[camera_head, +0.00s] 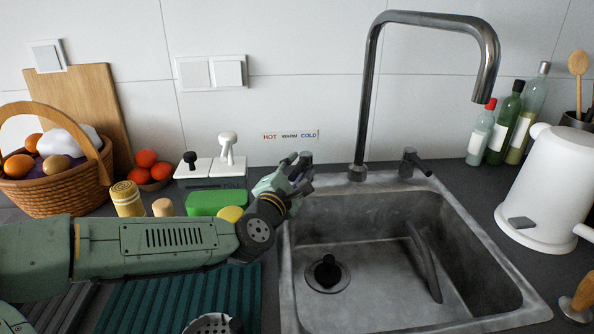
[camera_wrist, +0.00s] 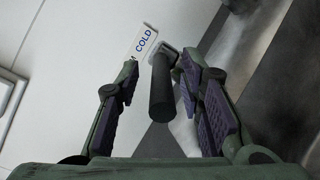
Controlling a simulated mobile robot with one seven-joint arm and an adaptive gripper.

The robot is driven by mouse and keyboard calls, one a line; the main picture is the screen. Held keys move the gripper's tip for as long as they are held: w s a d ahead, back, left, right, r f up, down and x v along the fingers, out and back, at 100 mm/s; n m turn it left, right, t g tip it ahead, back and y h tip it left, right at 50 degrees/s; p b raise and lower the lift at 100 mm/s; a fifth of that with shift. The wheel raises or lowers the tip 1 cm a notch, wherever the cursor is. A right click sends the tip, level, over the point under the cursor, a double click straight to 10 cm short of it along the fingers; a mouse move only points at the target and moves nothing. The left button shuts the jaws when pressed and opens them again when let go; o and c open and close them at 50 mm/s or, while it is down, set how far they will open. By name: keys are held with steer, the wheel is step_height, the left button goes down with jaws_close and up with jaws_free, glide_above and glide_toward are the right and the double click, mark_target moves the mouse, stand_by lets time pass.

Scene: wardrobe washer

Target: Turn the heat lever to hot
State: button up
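A black cylindrical lever (camera_wrist: 162,95) on a metal mount shows in the wrist view, close to the COLD end of a wall label (camera_wrist: 145,45). I take it for the heat lever. My gripper (camera_wrist: 160,64) is open, with one finger on each side of the lever. The left finger stands clear of it; the right finger is close, and I cannot tell whether it touches. In the head view my gripper (camera_head: 298,168) is at the sink's back left corner, below the HOT WARM COLD label (camera_head: 290,136), and hides the lever there.
The tall metal faucet (camera_head: 364,110) rises right of my gripper, with another dark handle (camera_head: 410,160) beside it. The sink (camera_head: 370,210) lies in front.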

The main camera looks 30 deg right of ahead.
mark_target(297, 167)
step_height(297, 167, up, 9)
steer(key=shift+f, duration=0.1)
steer(key=shift+r, duration=0.6)
